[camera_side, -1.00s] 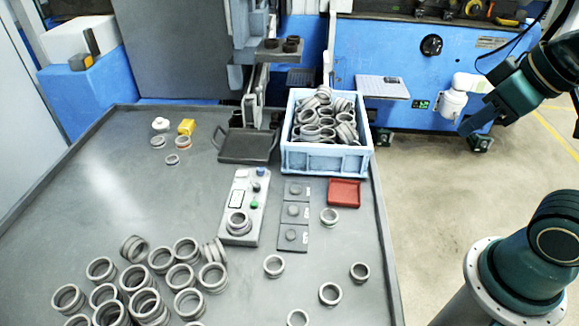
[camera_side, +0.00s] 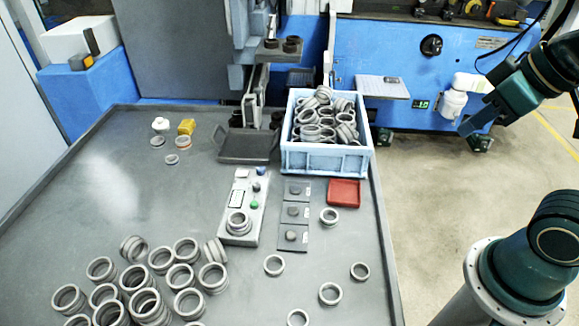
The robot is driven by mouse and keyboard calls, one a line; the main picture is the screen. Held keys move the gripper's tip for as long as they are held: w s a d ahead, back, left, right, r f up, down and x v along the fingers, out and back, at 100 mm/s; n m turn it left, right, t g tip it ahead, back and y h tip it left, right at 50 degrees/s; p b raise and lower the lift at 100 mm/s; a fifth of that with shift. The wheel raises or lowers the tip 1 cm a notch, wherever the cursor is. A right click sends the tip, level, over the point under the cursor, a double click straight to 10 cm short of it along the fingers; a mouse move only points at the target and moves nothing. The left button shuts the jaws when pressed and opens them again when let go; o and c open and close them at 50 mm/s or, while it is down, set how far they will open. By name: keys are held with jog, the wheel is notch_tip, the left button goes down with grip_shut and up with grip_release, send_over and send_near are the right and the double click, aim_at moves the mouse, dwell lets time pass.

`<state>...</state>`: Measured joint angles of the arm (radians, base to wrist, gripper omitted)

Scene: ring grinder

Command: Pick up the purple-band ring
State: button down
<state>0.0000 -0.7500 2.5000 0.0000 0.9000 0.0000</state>
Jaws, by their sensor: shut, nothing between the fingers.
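No purple band can be made out on any ring in the side view, so I cannot tell which ring is the purple-band one. Several plain grey rings (camera_side: 186,250) lie in a cluster at the front left of the grey table (camera_side: 120,205). Several more single rings (camera_side: 330,293) lie apart at the front right. A small ring with an orange band (camera_side: 183,143) lies at the back left beside a yellow block. My gripper (camera_side: 466,127) is at the upper right, off the table and far from the rings. It is shut and empty, and its fingertips show only small.
A blue crate (camera_side: 325,162) heaped with rings stands at the back right. A control box (camera_side: 239,232) with a ring on it, dark pads (camera_side: 296,190) and a red tray (camera_side: 344,193) stand mid-table. A dark tray (camera_side: 247,147) is behind. The table has a raised rim.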

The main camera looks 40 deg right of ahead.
dwell(0.4)
jog(key=c, duration=0.6)
grip_release()
jog(key=w+a+f+m+g+y, duration=0.1)
jog(key=w+a+m, duration=0.4)
jog(key=w, duration=0.7)
jog(key=w+a+f+m+g, duration=0.15)
jog(key=w+a+m, duration=0.25)
jog(key=w, duration=0.7)
jog(key=w+a+f+m+g, duration=0.1)
jog(key=w+a+f+m, duration=0.3)
jog(key=f, duration=0.6)
jog(key=w+a+f+m+g, duration=0.2)
jog(key=w+a+f+m, duration=0.3)
jog(key=w+a+f, duration=0.4)
jog(key=shift+f, duration=0.75)
